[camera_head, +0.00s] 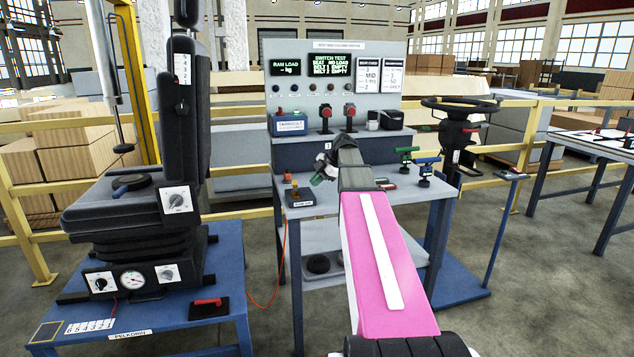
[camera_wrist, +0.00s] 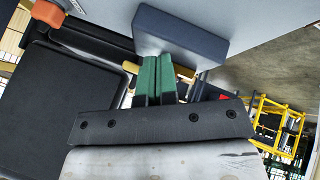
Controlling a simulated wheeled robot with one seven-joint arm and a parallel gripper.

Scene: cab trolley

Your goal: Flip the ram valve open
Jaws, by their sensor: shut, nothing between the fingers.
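A small black box with an orange upright piece (camera_head: 296,190) and a label too small to read for certain stands at the left front of the grey bench; it may be the ram valve. An orange part (camera_wrist: 48,13), perhaps the same piece, shows at the top left of the wrist view. My gripper (camera_head: 318,178) is above the bench, just right of the orange piece, pointing left and down. In the wrist view its green fingers (camera_wrist: 155,78) are together and empty.
The bench (camera_head: 345,203) carries a back panel with displays and red-topped controls (camera_head: 349,110). Green and blue handles (camera_head: 424,165) stand at its right. A black seat (camera_head: 135,200) on a blue stand is to the left. A steering wheel (camera_head: 462,106) stands at right.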

